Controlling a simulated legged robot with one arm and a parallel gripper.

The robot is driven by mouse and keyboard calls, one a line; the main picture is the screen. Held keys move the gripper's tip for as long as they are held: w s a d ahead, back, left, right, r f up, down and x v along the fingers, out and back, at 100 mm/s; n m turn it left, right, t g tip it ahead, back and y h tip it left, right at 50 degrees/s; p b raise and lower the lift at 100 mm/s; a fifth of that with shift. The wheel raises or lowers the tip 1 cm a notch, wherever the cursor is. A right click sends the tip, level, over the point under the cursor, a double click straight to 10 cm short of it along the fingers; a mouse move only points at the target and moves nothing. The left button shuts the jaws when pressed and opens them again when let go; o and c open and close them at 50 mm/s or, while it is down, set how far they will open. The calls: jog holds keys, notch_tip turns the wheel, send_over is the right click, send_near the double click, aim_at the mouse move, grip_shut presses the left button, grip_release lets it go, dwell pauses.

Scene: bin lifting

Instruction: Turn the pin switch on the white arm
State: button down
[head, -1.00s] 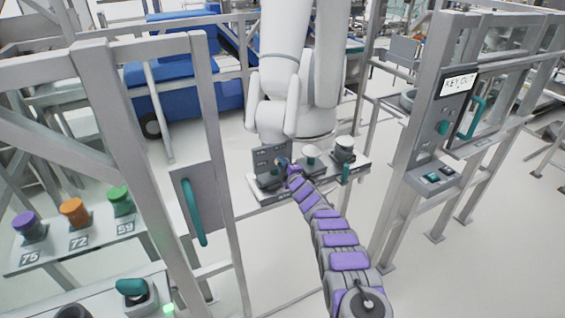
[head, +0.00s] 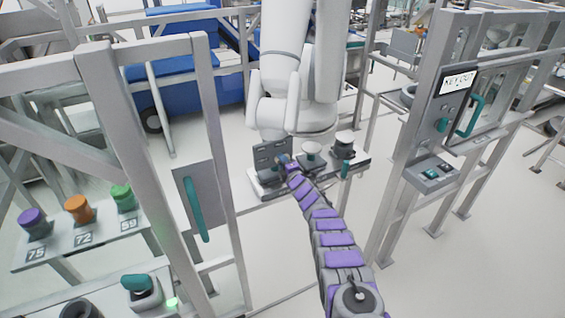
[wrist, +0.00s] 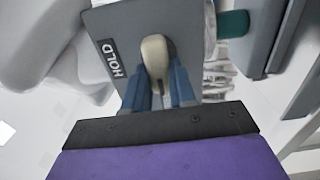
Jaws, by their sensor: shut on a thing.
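The large white arm (head: 287,75) stands at the back centre in the head view. At its foot is a grey panel (head: 271,153). In the wrist view this panel (wrist: 110,25) carries a "HOLD" label (wrist: 110,59) and a pale, rounded switch knob (wrist: 155,52). My gripper (wrist: 160,85) has its two blue fingers on either side of the knob's lower part, shut on it. In the head view my gripper (head: 287,164) reaches the panel, and its fingertips are too small to make out clearly.
White-topped and dark fittings (head: 343,145) stand on the shelf right of the panel. A grey post with a "KEY OUT" sign (head: 458,82) is at the right. A frame with a teal handle (head: 196,209) is at the left. Coloured knobs (head: 78,209) sit on a left bench.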

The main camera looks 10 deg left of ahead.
jog(key=c, duration=0.9)
grip_release()
jog(key=shift+a+f, duration=0.15)
jog(key=shift+a, duration=0.1)
jog(key=shift+p+v, duration=2.35)
jog(key=shift+v, duration=6.3)
jog(key=shift+w, duration=0.1)
